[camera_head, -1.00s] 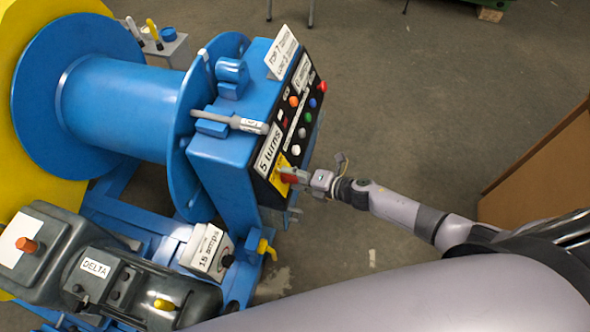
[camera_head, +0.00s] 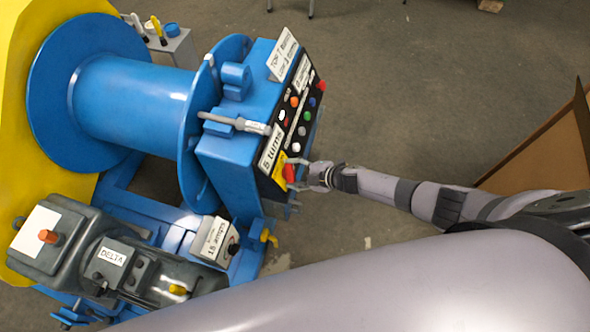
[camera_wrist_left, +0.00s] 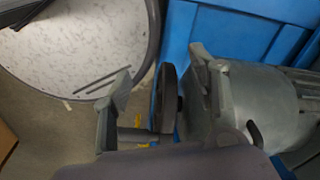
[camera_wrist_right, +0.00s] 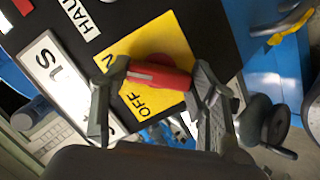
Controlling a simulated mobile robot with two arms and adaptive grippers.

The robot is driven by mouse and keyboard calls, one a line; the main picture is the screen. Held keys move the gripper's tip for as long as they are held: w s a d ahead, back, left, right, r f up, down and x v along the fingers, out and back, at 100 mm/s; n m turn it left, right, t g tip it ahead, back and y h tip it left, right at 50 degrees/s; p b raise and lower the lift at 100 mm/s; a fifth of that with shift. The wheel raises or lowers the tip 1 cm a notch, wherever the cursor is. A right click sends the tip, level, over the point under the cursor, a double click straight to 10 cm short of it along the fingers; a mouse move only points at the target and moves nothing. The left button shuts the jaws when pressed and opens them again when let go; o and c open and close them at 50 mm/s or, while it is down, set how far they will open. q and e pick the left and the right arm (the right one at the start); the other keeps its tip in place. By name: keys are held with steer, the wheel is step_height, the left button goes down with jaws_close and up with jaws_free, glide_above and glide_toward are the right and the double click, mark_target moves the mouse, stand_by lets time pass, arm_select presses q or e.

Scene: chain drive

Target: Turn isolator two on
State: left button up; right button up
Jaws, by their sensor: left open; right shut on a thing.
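A red rotary handle (camera_head: 289,173) sits on a yellow plate (camera_head: 278,172) at the near lower end of the black control panel. In the right wrist view the red handle (camera_wrist_right: 158,77) carries a short pale line, and the yellow plate (camera_wrist_right: 172,38) reads OFF below it; another word is partly hidden by a finger. I see no number on the plate. My right gripper (camera_head: 297,174) is shut on the red handle, with a finger at each end in the right wrist view (camera_wrist_right: 155,85). My left gripper (camera_wrist_left: 160,88) is open and empty, seen only in the left wrist view.
The panel has several coloured buttons (camera_head: 297,146) and a "5 turns" label (camera_head: 271,148). A blue drum (camera_head: 130,100) stands left. A grey motor marked DELTA (camera_head: 112,257) and a "15 amps" box (camera_head: 214,239) are lower left. A brown board (camera_head: 540,150) stands right; floor between is clear.

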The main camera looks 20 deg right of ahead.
steer(key=shift+m, duration=0.3)
stand_by(0.4)
steer(key=o, duration=1.2)
steer(key=shift+c, duration=0.2)
steer(key=v, duration=1.2)
steer(key=shift+w, duration=0.1)
